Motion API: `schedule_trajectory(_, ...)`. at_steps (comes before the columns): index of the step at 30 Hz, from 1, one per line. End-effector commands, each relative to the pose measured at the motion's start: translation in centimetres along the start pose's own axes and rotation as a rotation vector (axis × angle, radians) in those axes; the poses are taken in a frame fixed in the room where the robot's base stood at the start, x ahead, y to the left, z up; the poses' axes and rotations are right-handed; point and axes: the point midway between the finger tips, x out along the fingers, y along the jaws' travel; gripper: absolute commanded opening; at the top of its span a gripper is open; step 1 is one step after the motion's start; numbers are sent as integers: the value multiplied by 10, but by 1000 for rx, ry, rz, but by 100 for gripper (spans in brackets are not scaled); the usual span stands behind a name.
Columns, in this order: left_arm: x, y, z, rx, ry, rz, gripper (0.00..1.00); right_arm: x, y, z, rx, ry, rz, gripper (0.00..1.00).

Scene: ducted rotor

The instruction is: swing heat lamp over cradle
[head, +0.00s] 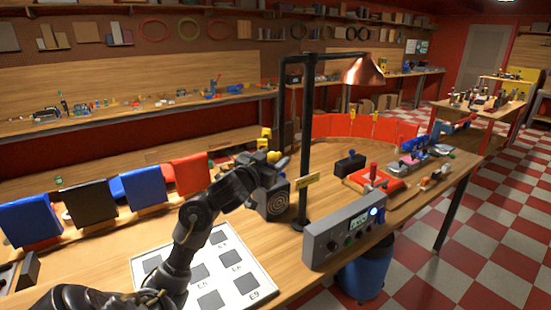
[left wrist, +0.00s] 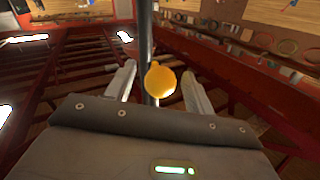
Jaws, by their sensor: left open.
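The heat lamp has a copper shade (head: 364,71) hanging from a black arm on a tall black post (head: 305,145). The shade is to the right of the post, above the bench. My left gripper (head: 277,160) is open, left of the post. A yellow-orange knob (head: 273,156) is at its fingers. In the left wrist view the knob (left wrist: 160,80) shows between the two spread fingers, with the dark post (left wrist: 146,40) behind it; contact cannot be told. A red fixture (head: 376,180) stands right of the post; I cannot tell whether it is the cradle. My right gripper is not in view.
A grey control box (head: 350,233) with a lit blue button stands at the bench's front edge. A ringed black box (head: 277,203) is below my gripper. A white marked board (head: 240,270) lies below my arm. Red panels (head: 345,126) stand behind the post.

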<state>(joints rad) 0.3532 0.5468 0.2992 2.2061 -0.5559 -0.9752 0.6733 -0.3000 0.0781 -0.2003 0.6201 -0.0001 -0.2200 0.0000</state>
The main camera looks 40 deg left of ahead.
Motion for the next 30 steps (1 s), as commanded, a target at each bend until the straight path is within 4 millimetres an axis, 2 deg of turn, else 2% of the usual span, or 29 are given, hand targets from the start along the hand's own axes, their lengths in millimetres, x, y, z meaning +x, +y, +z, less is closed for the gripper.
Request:
schedule_trajectory(6, 22, 0, 0, -2, 1, 0, 53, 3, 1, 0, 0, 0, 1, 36)
schedule_trajectory(16, 26, 0, 0, 0, 0, 0, 53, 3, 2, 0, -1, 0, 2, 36)
schedule_trajectory(28, 26, 0, 0, 0, 0, 0, 2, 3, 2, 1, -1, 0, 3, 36)
schedule_trajectory(30, 26, 0, 0, 0, 0, 0, 0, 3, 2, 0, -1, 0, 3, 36)
